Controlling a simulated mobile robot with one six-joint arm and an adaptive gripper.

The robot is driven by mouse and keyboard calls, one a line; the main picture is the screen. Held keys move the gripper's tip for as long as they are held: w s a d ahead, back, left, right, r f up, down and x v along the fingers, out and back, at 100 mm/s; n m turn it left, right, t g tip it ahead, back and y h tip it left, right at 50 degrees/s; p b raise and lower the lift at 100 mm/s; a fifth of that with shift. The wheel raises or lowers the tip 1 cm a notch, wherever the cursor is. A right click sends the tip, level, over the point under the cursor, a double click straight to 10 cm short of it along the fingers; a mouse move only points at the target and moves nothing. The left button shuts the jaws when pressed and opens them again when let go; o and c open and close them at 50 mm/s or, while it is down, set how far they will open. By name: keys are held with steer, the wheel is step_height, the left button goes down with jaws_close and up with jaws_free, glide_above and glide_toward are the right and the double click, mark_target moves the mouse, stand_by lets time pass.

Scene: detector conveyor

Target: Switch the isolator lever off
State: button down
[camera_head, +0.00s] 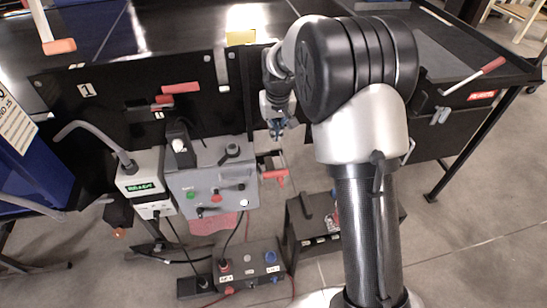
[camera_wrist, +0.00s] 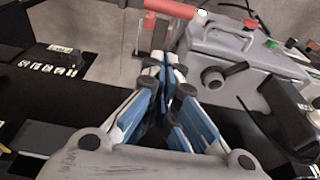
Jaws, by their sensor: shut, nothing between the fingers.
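A lever with a red grip (camera_head: 274,174) on a metal bracket sticks out just right of the grey control box (camera_head: 214,165). I take it to be the isolator lever, though no readable label confirms this. In the wrist view its red grip (camera_wrist: 168,7) lies across the top, beyond my fingertips, and its metal link stands below it. My gripper (camera_head: 277,130) is above and close to the lever in the head view. In the wrist view the gripper (camera_wrist: 165,65) has its fingers together, with nothing between them. Contact with the lever is not visible.
The grey box carries a black knob (camera_head: 232,150) and coloured buttons, close beside my gripper. Another red handle (camera_head: 181,88) is on the black panel. A red-tipped lever (camera_head: 492,65) stands far right. Boxes and cables (camera_head: 250,262) lie on the floor below.

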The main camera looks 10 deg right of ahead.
steer(key=shift+f, duration=0.1)
step_height(320, 180, down, 13)
steer(key=b, duration=0.2)
steer(key=shift+s, duration=0.15)
stand_by(0.5)
